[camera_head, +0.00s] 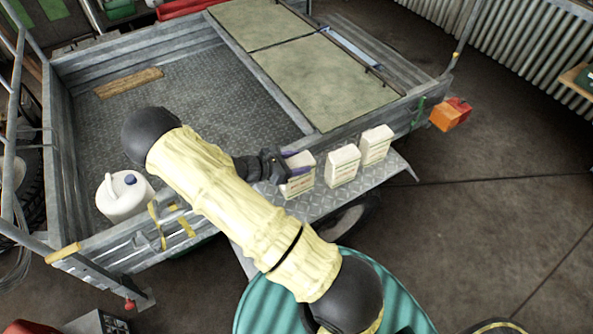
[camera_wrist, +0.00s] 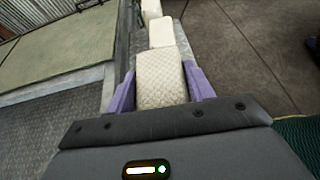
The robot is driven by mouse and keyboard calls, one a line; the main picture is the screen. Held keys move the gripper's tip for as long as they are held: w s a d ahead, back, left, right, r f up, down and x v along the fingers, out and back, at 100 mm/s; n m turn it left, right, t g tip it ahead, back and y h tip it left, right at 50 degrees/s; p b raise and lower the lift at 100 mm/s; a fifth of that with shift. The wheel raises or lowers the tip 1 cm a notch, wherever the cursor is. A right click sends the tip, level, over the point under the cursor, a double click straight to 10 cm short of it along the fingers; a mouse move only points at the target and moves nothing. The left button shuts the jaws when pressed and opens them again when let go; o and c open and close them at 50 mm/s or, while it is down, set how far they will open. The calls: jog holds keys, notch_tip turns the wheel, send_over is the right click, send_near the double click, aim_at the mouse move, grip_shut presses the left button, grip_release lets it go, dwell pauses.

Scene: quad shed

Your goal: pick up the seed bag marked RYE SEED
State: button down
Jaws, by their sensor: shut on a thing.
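Three pale seed bags stand in a row on the metal fender ledge of the trailer. My gripper (camera_head: 288,168) is shut on the nearest bag (camera_head: 299,183), the leftmost of the three in the head view. In the wrist view its purple fingers (camera_wrist: 160,92) lie on both sides of this bag (camera_wrist: 160,75). The bag looks upright and at ledge height; I cannot tell whether it touches the ledge. The middle bag (camera_head: 343,166) and the far bag (camera_head: 375,145) stand beyond it. The print on the bags is too small to read, so I cannot tell which is marked RYE SEED.
The ledge (camera_head: 395,170) runs along the trailer's side wall (camera_head: 350,128). A white canister (camera_head: 124,196) and a wooden board (camera_head: 128,82) are in the trailer bed. An orange lamp (camera_head: 444,117) is at the trailer's corner. The floor at right (camera_head: 500,220) is clear.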

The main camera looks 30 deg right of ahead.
notch_tip(320, 180, up, 4)
jog(key=shift+r, duration=0.1)
dwell(0.6)
